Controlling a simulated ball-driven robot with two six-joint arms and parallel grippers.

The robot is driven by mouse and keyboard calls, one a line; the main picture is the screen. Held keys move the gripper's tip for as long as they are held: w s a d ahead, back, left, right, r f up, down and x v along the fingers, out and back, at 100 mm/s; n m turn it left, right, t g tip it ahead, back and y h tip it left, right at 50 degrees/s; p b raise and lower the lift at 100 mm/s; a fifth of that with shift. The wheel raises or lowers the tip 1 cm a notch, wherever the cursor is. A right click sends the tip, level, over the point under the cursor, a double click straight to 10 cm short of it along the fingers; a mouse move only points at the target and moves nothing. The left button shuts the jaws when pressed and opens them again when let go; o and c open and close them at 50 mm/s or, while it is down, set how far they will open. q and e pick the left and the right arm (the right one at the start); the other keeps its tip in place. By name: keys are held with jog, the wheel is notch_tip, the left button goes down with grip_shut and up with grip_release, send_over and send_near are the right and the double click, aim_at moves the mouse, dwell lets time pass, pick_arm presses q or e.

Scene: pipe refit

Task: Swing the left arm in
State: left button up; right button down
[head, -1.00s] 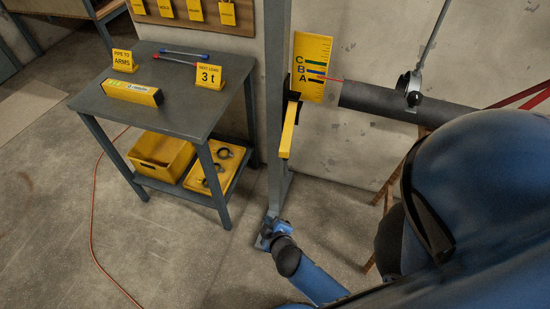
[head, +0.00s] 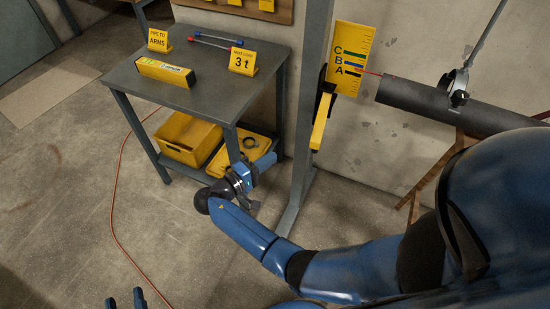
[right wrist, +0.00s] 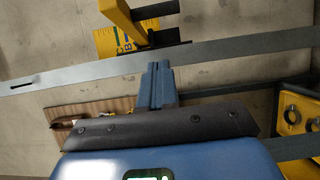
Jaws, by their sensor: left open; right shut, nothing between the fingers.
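My left gripper (head: 126,298) shows at the bottom left edge of the head view. Only its blue finger ends are in sight, apart from each other and empty over the floor. The rest of my left arm is out of view. My right gripper (head: 260,165) is in front of the grey bench's right side, left of the grey post (head: 305,110). In the right wrist view its blue fingers (right wrist: 158,85) are together with nothing between them.
The grey bench (head: 205,85) holds a yellow box (head: 166,71) and two signs. A yellow bin (head: 188,139) sits on its lower shelf. The dark pipe (head: 440,102) hangs at right beside a lettered yellow board (head: 351,58). Floor at lower left is clear apart from an orange cable (head: 116,195).

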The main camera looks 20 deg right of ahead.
jog(key=d+p, duration=0.2)
jog(key=d, duration=0.9)
jog(key=shift+d, duration=0.35)
jog(key=shift+w, duration=0.15)
